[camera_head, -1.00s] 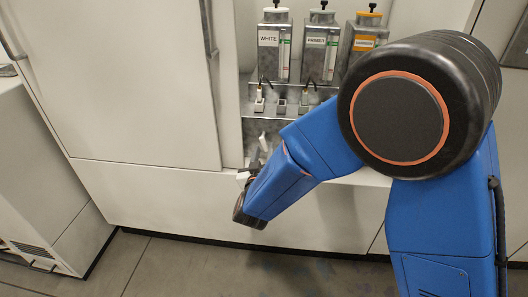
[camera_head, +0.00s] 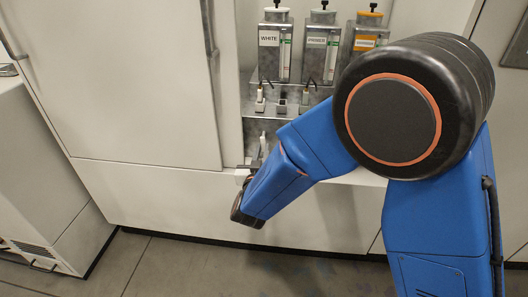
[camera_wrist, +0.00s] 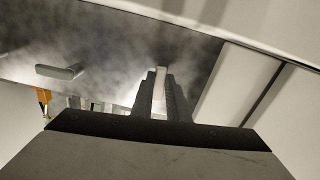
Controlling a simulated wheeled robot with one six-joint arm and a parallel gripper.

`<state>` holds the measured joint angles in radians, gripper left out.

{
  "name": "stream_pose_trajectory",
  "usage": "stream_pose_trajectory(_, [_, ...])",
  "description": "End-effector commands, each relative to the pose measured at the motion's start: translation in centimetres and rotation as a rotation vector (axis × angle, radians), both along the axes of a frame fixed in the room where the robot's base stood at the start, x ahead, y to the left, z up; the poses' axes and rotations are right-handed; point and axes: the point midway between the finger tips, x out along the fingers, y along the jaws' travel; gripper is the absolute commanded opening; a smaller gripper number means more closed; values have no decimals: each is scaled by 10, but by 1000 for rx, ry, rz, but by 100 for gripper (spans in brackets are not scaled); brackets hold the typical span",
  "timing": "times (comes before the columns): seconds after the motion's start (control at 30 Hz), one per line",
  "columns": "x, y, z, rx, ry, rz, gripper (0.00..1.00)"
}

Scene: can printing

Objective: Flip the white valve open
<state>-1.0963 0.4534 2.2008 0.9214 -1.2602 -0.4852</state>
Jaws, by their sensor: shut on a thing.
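My gripper (camera_head: 251,169) is low in front of the recess, below the tank labelled WHITE (camera_head: 270,48), and partly hidden by my own arm. In the wrist view its two dark fingers (camera_wrist: 161,84) are shut on a narrow pale piece, which looks like the lever of the white valve (camera_wrist: 158,94). In the head view a white upright piece (camera_head: 263,144) shows just above the fingers. The valve's body and exact angle are hidden.
A tank labelled PRIMER (camera_head: 319,48) and an orange-labelled tank (camera_head: 364,40) stand beside the WHITE tank. Small fittings, one white (camera_head: 260,98), sit on the metal ledge below. A cabinet panel (camera_head: 140,90) borders the recess on the left. Floor is clear in front.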

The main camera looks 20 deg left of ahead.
Motion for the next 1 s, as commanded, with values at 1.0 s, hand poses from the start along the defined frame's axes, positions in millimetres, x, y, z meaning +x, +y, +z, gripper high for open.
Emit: stream_pose_trajectory(1.0, [-4, 3, 0, 115, 27, 1, 33])
